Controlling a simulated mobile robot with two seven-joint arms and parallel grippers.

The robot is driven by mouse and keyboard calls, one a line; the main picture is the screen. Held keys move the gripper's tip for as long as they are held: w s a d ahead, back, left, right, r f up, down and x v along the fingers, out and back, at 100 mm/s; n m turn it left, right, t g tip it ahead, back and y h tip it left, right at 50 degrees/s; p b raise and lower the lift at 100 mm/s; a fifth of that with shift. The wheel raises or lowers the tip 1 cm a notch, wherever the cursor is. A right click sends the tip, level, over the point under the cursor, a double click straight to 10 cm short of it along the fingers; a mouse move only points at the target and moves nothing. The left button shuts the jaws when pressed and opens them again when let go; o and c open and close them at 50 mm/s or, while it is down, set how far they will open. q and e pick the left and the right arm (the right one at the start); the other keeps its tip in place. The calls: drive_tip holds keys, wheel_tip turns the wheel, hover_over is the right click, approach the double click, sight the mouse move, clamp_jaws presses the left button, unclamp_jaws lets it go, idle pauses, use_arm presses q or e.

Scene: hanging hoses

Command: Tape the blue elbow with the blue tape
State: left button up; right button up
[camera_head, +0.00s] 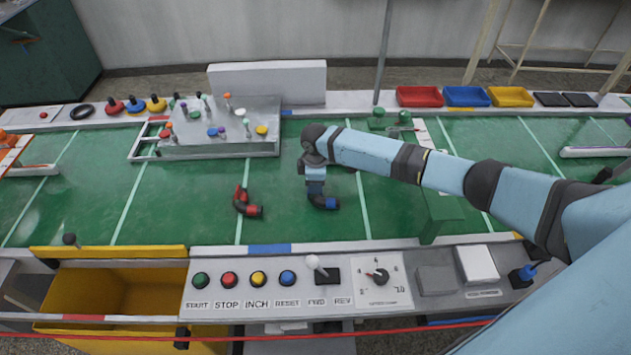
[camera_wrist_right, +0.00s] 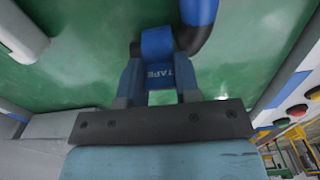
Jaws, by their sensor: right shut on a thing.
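The blue elbow (camera_head: 331,203), a black bend with a blue end, lies on the green surface near the middle. In the right wrist view its blue end (camera_wrist_right: 198,11) shows at the top. My right gripper (camera_head: 316,188) points down over the elbow's left part and hides some of it. My left gripper is not in view.
A red elbow (camera_head: 248,208) lies to the left. A grey fixture plate (camera_head: 210,140) with coloured pegs stands behind it. A green block (camera_head: 440,215) is at the right. A control panel (camera_head: 300,305) runs along the front, with a yellow bin (camera_head: 75,290) beside it. Green surface between is clear.

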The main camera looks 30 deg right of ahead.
drive_tip(key=shift+f, duration=0.25)
drive_tip(key=o, duration=1)
drive_tip(key=shift+r, duration=0.1)
wheel_tip(320, 180, up, 14)
drive_tip(key=shift+f, duration=0.15)
drive_tip(key=shift+s, duration=0.1)
